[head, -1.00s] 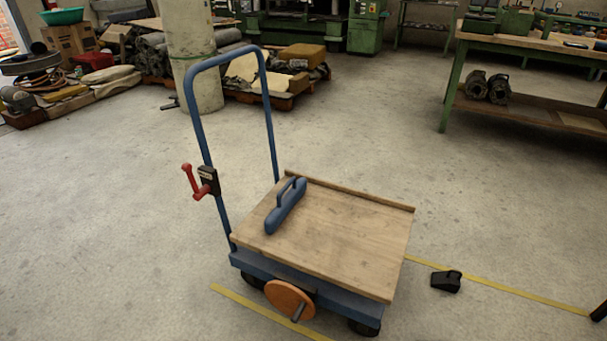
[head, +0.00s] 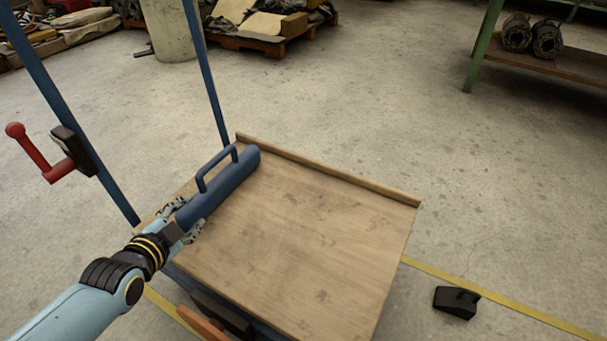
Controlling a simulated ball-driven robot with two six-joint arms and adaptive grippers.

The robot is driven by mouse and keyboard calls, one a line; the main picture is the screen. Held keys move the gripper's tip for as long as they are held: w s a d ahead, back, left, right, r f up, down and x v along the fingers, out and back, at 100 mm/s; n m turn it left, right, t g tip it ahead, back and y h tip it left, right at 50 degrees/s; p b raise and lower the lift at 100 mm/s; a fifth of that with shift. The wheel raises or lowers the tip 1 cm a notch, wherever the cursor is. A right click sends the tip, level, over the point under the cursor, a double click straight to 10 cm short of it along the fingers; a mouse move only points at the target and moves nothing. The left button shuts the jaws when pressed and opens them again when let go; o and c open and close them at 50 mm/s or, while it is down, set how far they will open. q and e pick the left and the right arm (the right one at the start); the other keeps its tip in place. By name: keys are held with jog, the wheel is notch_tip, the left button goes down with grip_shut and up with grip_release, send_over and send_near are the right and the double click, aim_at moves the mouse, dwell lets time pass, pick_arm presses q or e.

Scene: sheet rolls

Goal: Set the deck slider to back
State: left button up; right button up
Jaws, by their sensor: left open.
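The deck slider (head: 222,187) is a blue bar with a raised loop handle (head: 215,168). It lies along the left part of the wooden deck (head: 300,235) of a blue trolley, its far end close to the back ledge. My left gripper (head: 184,219) is at the near end of the bar. Its jaws are open, one finger on each side of that end; whether they touch it I cannot tell. My right gripper is not in view.
The trolley's blue push frame (head: 75,125) rises at the left, with a red crank lever (head: 35,152) on it. A black wedge (head: 456,302) lies on the floor at right. The deck's right side is clear.

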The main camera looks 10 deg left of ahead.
aim_at(213, 164)
pick_arm(q)
jog(key=w+r+t+b, duration=0.1)
jog(key=w+b, duration=0.1)
jog(key=w+r+m+b, duration=0.1)
jog(key=w, duration=0.2)
jog(key=w+r+m+t+b, duration=0.1)
jog(key=w+b, duration=0.1)
jog(key=w, duration=0.1)
jog(key=shift+w+d+r+t+b, duration=0.2)
jog(key=shift+d+t+b, duration=0.1)
jog(key=shift+d+b, duration=0.05)
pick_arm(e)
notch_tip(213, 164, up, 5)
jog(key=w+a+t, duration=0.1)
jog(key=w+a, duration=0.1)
pick_arm(q)
jog(key=b+x, duration=0.3)
jog(key=x, duration=0.2)
jog(key=shift+w+f, duration=0.1)
jog(key=shift+w, duration=0.2)
jog(key=shift+b+x, duration=0.35)
jog(key=shift+x, duration=0.55)
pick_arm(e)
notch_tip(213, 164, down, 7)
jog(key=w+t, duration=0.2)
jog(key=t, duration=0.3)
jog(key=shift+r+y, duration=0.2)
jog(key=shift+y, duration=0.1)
